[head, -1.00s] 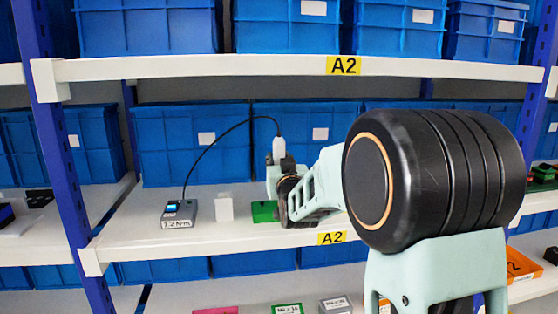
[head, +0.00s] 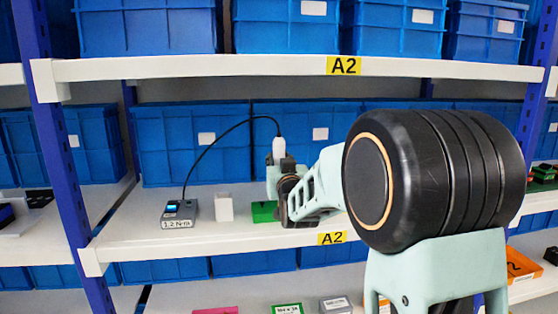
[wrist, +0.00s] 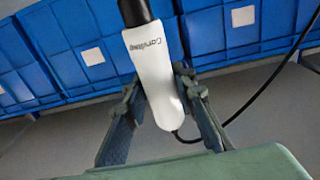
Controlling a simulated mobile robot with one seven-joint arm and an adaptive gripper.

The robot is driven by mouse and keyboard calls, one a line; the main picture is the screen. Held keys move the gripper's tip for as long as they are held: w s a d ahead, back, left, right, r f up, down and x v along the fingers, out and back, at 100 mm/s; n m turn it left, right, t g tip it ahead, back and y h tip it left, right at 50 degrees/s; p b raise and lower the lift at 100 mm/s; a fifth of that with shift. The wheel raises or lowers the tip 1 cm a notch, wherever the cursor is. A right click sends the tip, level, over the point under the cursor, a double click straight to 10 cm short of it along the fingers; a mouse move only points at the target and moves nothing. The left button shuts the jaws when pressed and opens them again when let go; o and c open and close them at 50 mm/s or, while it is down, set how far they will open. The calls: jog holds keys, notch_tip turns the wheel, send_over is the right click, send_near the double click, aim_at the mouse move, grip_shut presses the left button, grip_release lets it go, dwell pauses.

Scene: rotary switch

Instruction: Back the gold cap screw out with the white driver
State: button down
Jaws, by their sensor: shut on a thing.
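The white driver (wrist: 150,75) is held between the fingers of my gripper (wrist: 160,82) in the wrist view. Its black end (wrist: 135,10) runs out of the top of that view, and a black cable leaves its other end. In the head view the white driver (head: 279,149) stands up above my gripper (head: 281,162), over the middle shelf. A green block (head: 264,211) lies on that shelf, partly behind my arm. The gold cap screw cannot be seen in either view, and the driver's tip is hidden.
The cable runs to a grey controller box (head: 179,213) labelled 1.2 N·m on the shelf (head: 130,232). A white block (head: 223,206) stands between that box and the green block. Blue bins (head: 190,145) line the back, and an upper shelf (head: 230,67) lies overhead.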

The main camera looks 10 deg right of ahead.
aim_at(280, 145)
jog(key=shift+r+p, duration=0.7)
jog(key=shift+r, duration=1.6)
